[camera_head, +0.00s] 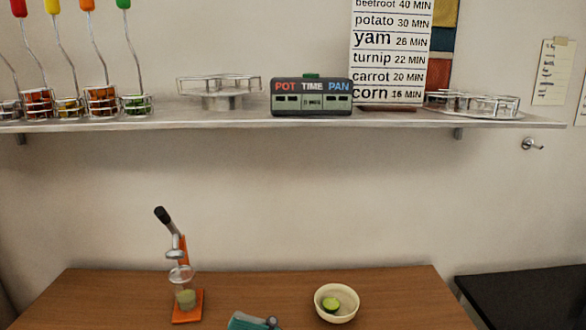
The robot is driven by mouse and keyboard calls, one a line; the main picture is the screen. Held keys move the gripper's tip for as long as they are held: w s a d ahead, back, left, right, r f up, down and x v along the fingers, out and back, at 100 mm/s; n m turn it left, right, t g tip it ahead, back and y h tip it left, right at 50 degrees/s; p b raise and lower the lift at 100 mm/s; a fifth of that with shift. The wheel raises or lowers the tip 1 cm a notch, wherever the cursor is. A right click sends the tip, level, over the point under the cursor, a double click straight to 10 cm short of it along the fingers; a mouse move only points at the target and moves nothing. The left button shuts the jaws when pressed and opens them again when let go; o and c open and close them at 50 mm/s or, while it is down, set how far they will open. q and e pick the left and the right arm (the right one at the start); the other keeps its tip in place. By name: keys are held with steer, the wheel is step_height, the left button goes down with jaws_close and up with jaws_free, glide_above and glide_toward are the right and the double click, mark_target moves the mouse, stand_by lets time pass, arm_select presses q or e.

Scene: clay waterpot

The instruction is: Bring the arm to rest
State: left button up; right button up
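Neither of my grippers nor my arms can be made out in the head view. A teal and grey object (250,321) is cut off by the bottom edge of the picture, and I cannot tell what it is. A citrus press (180,255) with a black-ended lever and an orange base stands upright on the left part of the table. A cream bowl (347,291) with a green cut fruit (331,304) in it sits on the right part.
A wall shelf (300,123) holds several wire baskets with coloured-handled tools, a round wire rack (219,90), a "POT TIME PAN" timer (312,97), a cooking-time board (390,55) and another wire rack (473,104). A black surface (525,294) stands right of the table.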

steer(key=w+d+f+m+t+h, duration=0.1)
steer(key=w+d+m+t+h, duration=0.55)
steer(key=m+t, duration=0.65)
steer(key=w+d+f+m+t+h, duration=0.1)
steer(key=w+d+m+t+h, duration=0.6)
steer(key=m, duration=1.1)
steer(key=s+d+f+m+g+h, duration=0.1)
steer(key=d+f+m+g+h, duration=0.1)
steer(key=d+f+m+h, duration=0.4)
steer(key=d+f+m+g+h, duration=0.2)
steer(key=d+f+m+h, duration=0.15)
steer(key=f+m, duration=0.55)
steer(key=s+d+f+m+g, duration=0.2)
steer(key=s+f+m+g, duration=0.3)
steer(key=s+f, duration=0.5)
steer(key=s+d+f+m+g, duration=0.2)
steer(key=s+f+m+g, duration=0.1)
steer(key=s+f+g, duration=0.6)
step_height(320, 180, down, 26)
steer(key=s, duration=0.2)
steer(key=s+d+f+n+g, duration=0.1)
steer(key=s+d+f, duration=0.1)
steer(key=s+f, duration=1.4)
steer(key=shift+s+d+f, duration=0.25)
steer(key=shift+s+f, duration=0.05)
steer(key=shift+s, duration=0.2)
